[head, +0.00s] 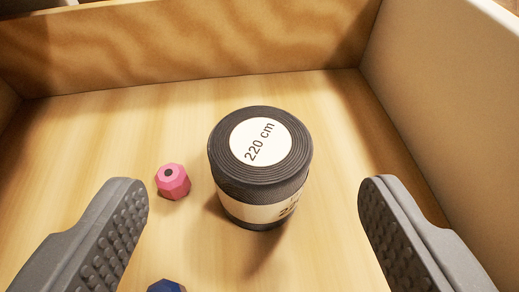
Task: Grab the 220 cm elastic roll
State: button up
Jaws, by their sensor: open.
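The 220 cm elastic roll (289,165) is a dark cylinder with a cream round label on top reading "220 cm" and a cream band around its side. It stands upright on the wooden floor of a drawer or box. My gripper (250,195) is open. Its two grey, studded fingers show at the lower left and lower right of the head view. The roll appears between and a little beyond the fingertips, with a gap on each side. Neither finger touches it.
A small pink faceted object (173,182) lies just left of the roll, near the left finger. A blue object (166,286) is partly cut off at the bottom edge. A wooden back wall (190,50) and a pale right wall (440,90) enclose the space. The floor behind the roll is clear.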

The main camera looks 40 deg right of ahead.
aim_at(261, 161)
jog(key=x, duration=0.1)
jog(key=b+x, duration=0.1)
jog(key=x, duration=0.1)
jog(key=b+x, duration=0.1)
jog(key=shift+s+d+f, duration=0.15)
jog(key=shift+d+f, duration=0.05)
jog(key=shift+f, duration=0.2)
jog(key=shift+w+d, duration=0.2)
jog(key=shift+w, duration=0.05)
jog(key=c, duration=1.1)
jog(key=shift+o, duration=0.2)
jog(key=shift+r, duration=0.15)
